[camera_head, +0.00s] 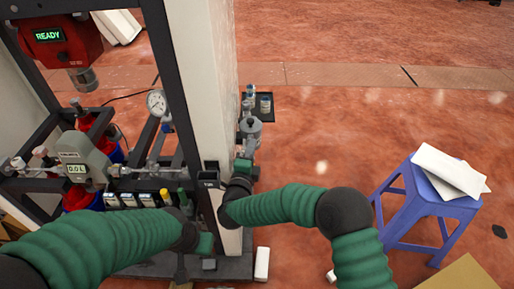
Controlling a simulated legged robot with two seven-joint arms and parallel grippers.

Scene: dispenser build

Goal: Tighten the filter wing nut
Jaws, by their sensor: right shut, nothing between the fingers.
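A grey metal housing (251,128), which looks like the filter, is mounted on the right side of the white column. Its wing nut is too small or hidden to make out. My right gripper (244,165) is just below the housing, beside the column, and is shut with nothing in it. Whether it touches the fittings there cannot be told. My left gripper (206,244) is low in front of the rack, left of the column's foot. Its fingers are too unclear to tell open from shut.
The white column (203,70) and dark frame (160,50) stand close to both arms. A flow meter (84,163), pressure gauge (157,102) and red READY unit (55,38) are on the left. A blue stool (435,200) stands right; the floor behind it is clear.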

